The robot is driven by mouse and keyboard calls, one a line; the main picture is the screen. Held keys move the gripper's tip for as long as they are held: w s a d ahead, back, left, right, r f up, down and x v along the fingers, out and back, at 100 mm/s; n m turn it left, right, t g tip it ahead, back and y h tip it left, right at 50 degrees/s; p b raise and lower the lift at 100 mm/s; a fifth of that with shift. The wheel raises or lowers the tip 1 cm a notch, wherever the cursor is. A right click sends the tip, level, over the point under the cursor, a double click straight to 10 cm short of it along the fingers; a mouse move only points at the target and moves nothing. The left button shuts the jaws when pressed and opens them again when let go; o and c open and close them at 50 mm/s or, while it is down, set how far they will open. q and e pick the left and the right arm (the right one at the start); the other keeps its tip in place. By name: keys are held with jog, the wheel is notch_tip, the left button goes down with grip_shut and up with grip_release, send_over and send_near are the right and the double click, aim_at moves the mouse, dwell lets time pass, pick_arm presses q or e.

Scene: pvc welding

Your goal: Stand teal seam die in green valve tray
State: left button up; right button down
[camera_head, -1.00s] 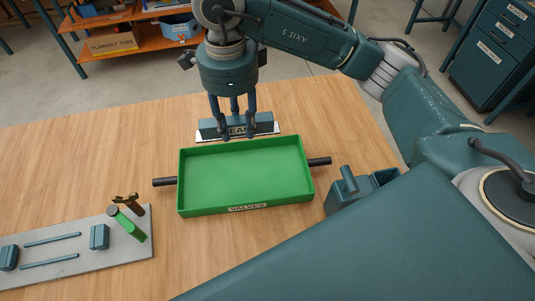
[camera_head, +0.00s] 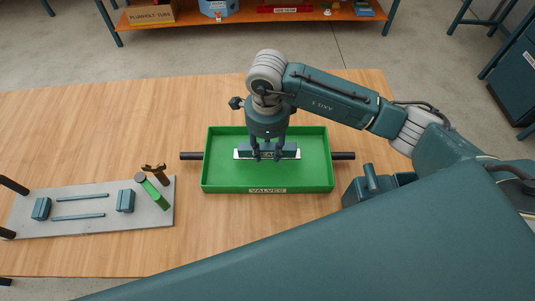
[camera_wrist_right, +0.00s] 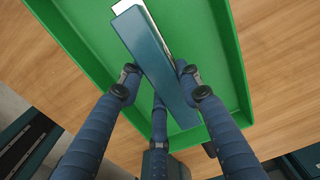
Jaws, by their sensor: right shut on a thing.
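The teal seam die (camera_head: 286,150) is a long block with a white strip along its base and a partly covered label. My right gripper (camera_head: 267,158) is shut on the middle of it, fingers pointing down. The die is within the outline of the green valve tray (camera_head: 222,176), near its back half, lying lengthwise along it. In the right wrist view the die (camera_wrist_right: 152,55) is between the fingers (camera_wrist_right: 158,80), with the green floor (camera_wrist_right: 85,40) behind it. Whether it touches the floor I cannot tell. My left gripper is out of view.
The tray has black side handles (camera_head: 343,156) and is otherwise empty. A grey board (camera_head: 95,222) with teal blocks, rods and a green cylinder (camera_head: 153,190) lies at left. A teal box (camera_head: 378,188) stands right of the tray. The wooden table behind the tray is clear.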

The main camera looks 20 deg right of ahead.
aim_at(268, 156)
notch_tip(268, 156, down, 3)
jog(key=shift+f+p, duration=0.15)
jog(key=shift+p, duration=0.15)
jog(key=shift+f, duration=0.1)
jog(key=shift+f, duration=0.15)
jog(key=c, duration=1.2)
grip_release()
jog(key=shift+s, duration=0.1)
